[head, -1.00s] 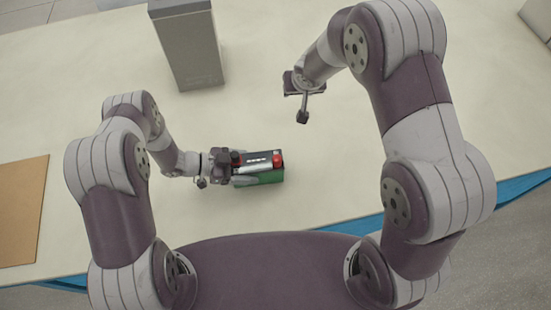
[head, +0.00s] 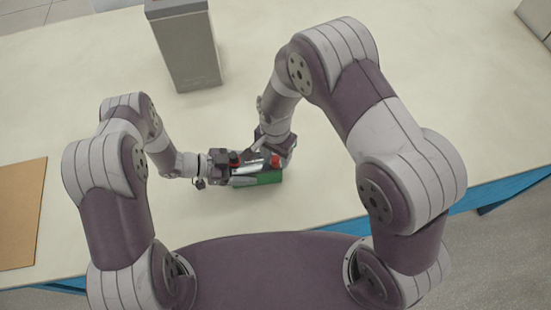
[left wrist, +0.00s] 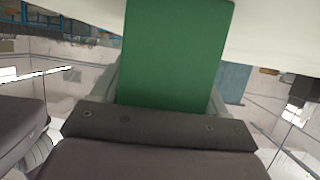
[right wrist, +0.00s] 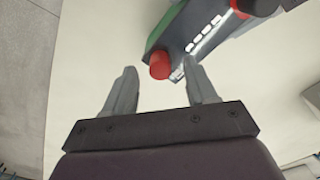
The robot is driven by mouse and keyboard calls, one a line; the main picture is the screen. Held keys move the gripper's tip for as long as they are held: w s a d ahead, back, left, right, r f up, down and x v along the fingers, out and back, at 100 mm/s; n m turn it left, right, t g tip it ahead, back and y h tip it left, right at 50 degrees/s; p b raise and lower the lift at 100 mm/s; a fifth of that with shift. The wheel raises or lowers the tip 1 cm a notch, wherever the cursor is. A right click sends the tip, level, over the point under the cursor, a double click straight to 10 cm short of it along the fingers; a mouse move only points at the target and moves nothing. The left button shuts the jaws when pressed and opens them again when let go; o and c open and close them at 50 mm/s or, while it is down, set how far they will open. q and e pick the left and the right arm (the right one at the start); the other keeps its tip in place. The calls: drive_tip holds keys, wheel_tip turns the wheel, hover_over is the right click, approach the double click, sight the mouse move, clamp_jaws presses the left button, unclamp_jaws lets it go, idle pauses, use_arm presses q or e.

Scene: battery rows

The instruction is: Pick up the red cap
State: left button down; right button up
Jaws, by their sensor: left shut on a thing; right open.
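A green battery (head: 268,177) with a dark top and a row of light marks is held just over the table by my left gripper (head: 240,174), which is shut on it. The battery's green face fills the middle of the left wrist view (left wrist: 175,55). A red cap (head: 276,160) sits at the battery's right end; it also shows in the right wrist view (right wrist: 160,65). A second red cap (right wrist: 258,7) is at the far end, beside the left gripper. My right gripper (right wrist: 160,78) is open and empty, with the near red cap just beyond and between its fingertips.
A tall grey box (head: 187,50) stands at the back of the table (head: 340,190). A brown board (head: 20,210) lies at the left edge. The table to the right and front of the battery is clear.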

drive_tip(key=shift+f, duration=0.35)
clamp_jaws()
wheel_tip(320, 180, up, 10)
idle(0.3)
drive_tip(key=shift+r, duration=0.7)
wheel_tip(320, 180, up, 5)
hover_over(276, 158)
idle(1.1)
use_arm(q)
unclamp_jaws()
drive_tip(key=w+v, duration=0.1)
drive_tip(key=v, duration=1.1)
drive_tip(key=shift+s, duration=0.45)
use_arm(e)
drive_tip(key=shift+f, duration=0.1)
